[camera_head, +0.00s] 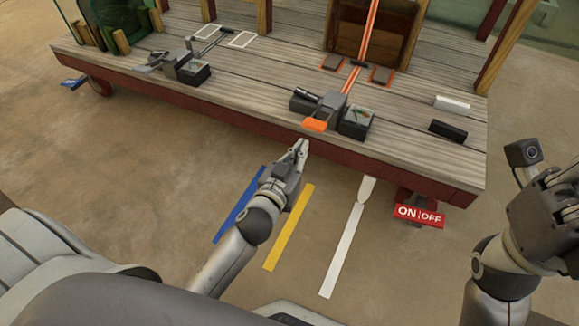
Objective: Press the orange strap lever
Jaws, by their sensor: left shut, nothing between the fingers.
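The orange strap lever (315,125) is a short orange tab at the near end of a grey ratchet (326,106). The ratchet sits near the front edge of the wooden platform, and an orange strap (367,40) runs back from it. My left gripper (301,145) is shut and empty. Its tip points up toward the lever and shows just below it in the picture, apart from it. My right gripper (550,205) is at the right edge, partly cut off, and its fingers cannot be made out.
The wooden platform (260,100) has a red front edge. Black boxes (356,122) flank the ratchet. A second grey ratchet (182,66) sits at left. A red ON/OFF pedal (419,215) is low at right.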

